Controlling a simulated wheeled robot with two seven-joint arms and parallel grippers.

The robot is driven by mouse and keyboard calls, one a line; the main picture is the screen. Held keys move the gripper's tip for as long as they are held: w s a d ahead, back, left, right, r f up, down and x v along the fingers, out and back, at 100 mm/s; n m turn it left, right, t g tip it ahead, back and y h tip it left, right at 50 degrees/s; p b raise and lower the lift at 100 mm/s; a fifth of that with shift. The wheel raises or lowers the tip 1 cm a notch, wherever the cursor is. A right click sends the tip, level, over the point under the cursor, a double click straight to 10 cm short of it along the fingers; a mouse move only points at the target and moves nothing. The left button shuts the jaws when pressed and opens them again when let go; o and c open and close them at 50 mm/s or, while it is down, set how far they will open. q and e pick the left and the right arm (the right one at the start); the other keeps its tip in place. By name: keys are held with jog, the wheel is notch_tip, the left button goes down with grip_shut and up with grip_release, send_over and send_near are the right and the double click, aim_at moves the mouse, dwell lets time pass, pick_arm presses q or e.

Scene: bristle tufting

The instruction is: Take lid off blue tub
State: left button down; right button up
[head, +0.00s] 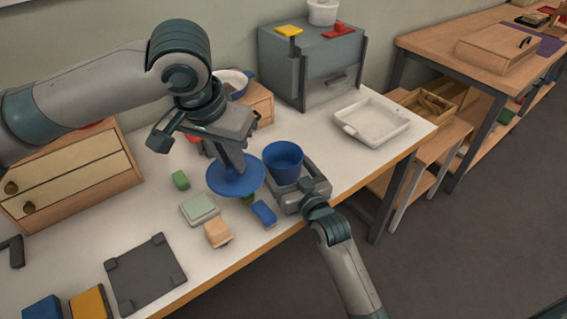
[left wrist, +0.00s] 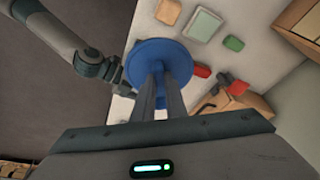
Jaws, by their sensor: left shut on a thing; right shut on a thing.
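The blue tub (head: 283,163) stands open on the white table, its inside showing in the head view. My right gripper (head: 299,187) is shut on the tub at its near right side, low on the table. The blue round lid (head: 235,178) is apart from the tub, to its left, raised above the table. My left gripper (head: 237,166) is above the lid, shut on it. In the left wrist view the lid (left wrist: 160,62) sits at the fingertips; the grip point itself is partly hidden by the fingers.
Several small blocks lie near the lid, among them a blue block (head: 264,213), a wooden block (head: 218,233) and a green block (head: 181,180). A pale green box (head: 200,209) lies left. A white tray (head: 372,120) stands right. A dark mat (head: 146,272) lies front left.

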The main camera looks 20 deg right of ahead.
jog(key=shift+f, duration=0.1)
jog(key=o, duration=1.5)
jog(key=shift+s+d, duration=0.1)
jog(key=shift+s, duration=0.5)
jog(key=s, duration=0.3)
jog(key=s+d, duration=0.1)
jog(key=s, duration=0.3)
jog(key=s+b, duration=0.1)
jog(key=s, duration=0.2)
jog(key=shift+s+d, duration=0.3)
jog(key=shift+s, duration=0.05)
